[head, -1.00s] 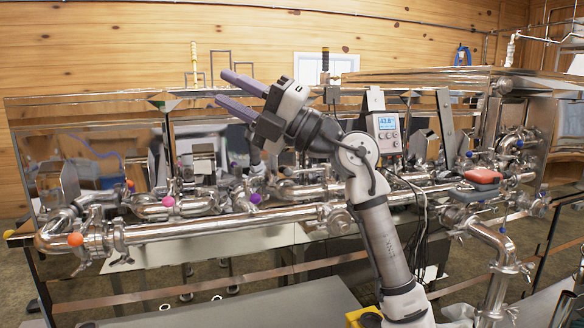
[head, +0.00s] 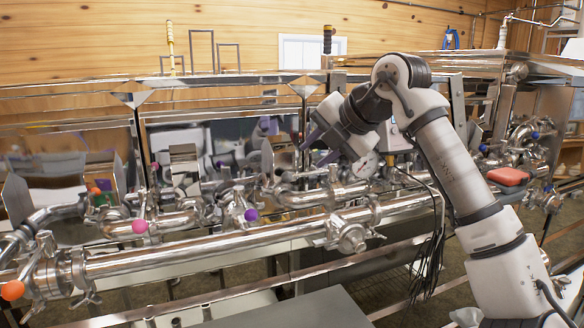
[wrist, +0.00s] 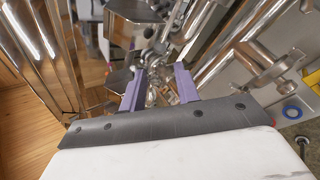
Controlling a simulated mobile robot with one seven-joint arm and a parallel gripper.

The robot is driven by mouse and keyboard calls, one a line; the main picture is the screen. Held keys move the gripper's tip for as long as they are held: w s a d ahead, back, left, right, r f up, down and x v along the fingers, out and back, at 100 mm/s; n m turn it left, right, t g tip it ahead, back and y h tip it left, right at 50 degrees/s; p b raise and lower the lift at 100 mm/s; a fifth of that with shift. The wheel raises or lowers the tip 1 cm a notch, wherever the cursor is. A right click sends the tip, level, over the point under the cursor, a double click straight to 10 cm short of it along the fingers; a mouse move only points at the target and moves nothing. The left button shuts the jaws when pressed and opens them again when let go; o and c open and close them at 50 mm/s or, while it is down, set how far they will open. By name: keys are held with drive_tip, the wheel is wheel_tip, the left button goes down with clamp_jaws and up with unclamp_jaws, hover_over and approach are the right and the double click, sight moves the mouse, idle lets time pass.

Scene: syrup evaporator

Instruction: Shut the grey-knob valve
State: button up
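I cannot pick out the grey knob with certainty in either view; it may be lost among the shiny pipes or behind my gripper. In the head view my gripper (head: 318,134) hangs over the pipework right of the middle, pointing down and left, partly hidden by its own body. In the wrist view my gripper (wrist: 159,86) has its two purple fingers apart with nothing clearly held. A metal fitting (wrist: 151,97) shows between and beyond the fingers; I cannot tell whether they touch it.
Valves with an orange knob (head: 12,290), a pink knob (head: 139,226) and a purple knob (head: 251,214) sit along the steel pipes (head: 190,252). A round gauge (head: 364,165) is close beside my gripper. A red-topped block (head: 509,176) lies at right.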

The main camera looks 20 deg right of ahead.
sight(290, 174)
drive_tip(key=p+x, duration=0.2)
drive_tip(key=x, duration=0.8)
drive_tip(key=shift+a+p, duration=0.1)
drive_tip(key=shift+p, duration=0.3)
drive_tip(key=shift+c, duration=0.2)
clamp_jaws()
